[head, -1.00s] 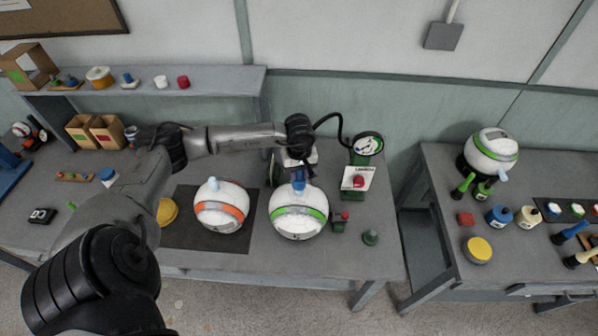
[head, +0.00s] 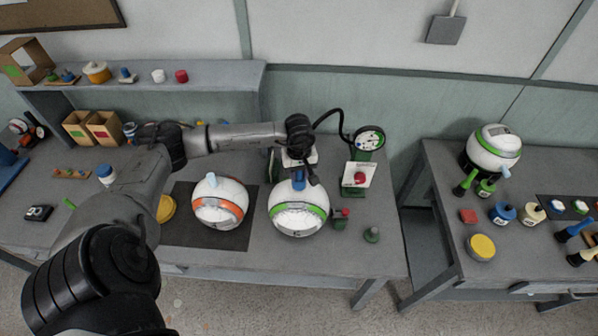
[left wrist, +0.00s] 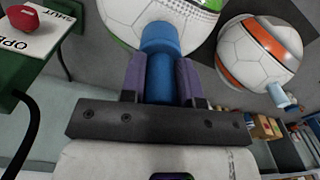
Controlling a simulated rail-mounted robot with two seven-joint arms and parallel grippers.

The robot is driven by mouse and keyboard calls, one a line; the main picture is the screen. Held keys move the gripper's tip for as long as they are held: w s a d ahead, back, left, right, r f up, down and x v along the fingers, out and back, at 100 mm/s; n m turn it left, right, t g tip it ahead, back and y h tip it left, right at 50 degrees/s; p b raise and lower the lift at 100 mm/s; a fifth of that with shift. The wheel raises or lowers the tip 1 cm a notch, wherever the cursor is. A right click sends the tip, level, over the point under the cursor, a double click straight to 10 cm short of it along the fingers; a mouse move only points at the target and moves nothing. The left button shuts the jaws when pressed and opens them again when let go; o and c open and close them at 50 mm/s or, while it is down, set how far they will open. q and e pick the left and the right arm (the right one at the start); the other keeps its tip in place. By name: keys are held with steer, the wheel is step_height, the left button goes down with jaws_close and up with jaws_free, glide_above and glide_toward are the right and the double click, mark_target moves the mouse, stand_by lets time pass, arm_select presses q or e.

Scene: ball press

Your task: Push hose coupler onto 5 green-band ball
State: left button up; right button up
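The green-band ball (head: 298,222) is white with a green stripe and stands on the bench. My left gripper (head: 299,170) is over its top, pointing down. In the left wrist view the purple fingers (left wrist: 161,78) are shut on the sides of the blue hose coupler (left wrist: 160,40). The coupler also shows in the head view (head: 298,181). Its end meets the top of the green-band ball (left wrist: 118,22); whether it is seated on the valve is hidden. My right gripper is not in view.
An orange-band ball (head: 220,191) stands close to the left on a dark mat (head: 190,233). A round gauge (head: 369,138) and a red knob on a white plate (head: 347,187) stand to the right. Another green-band ball (head: 494,140) is on the right bench.

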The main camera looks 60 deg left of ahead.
arm_select(q)
steer(key=o, duration=0.5)
step_height(320, 180, up, 12)
steer(key=shift+r+b, duration=0.2)
steer(key=shift+b, duration=0.65)
steer(key=shift+r, duration=0.75)
